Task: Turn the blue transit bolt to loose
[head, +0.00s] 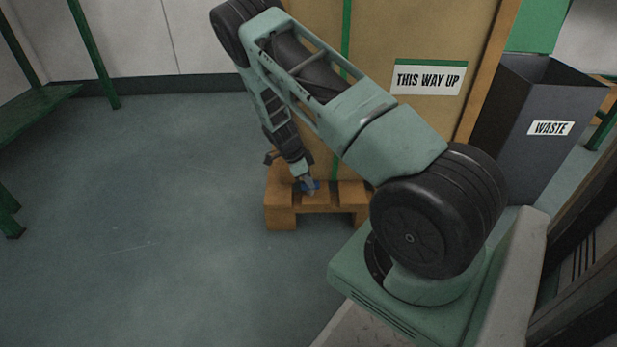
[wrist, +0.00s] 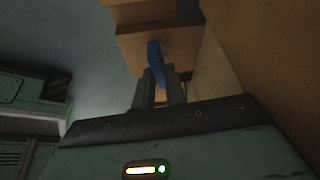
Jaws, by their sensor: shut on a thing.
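The blue transit bolt (head: 309,185) sits low at the wooden pallet, below the large crate. In the wrist view the blue bolt (wrist: 155,57) stands out between the two dark fingers, against the wood. My gripper (head: 308,184) reaches down to it from above in the head view. In the wrist view my gripper (wrist: 159,82) is shut on the blue bolt. The fingers hide part of the bolt, and I cannot tell its turn angle or any marking.
The pallet (head: 280,216) carries a tall tan crate (head: 415,35) with a "THIS WAY UP" label (head: 429,78). A dark waste bin (head: 510,110) stands to the right. A green bench (head: 38,98) is at the left. The floor (head: 150,200) between is clear.

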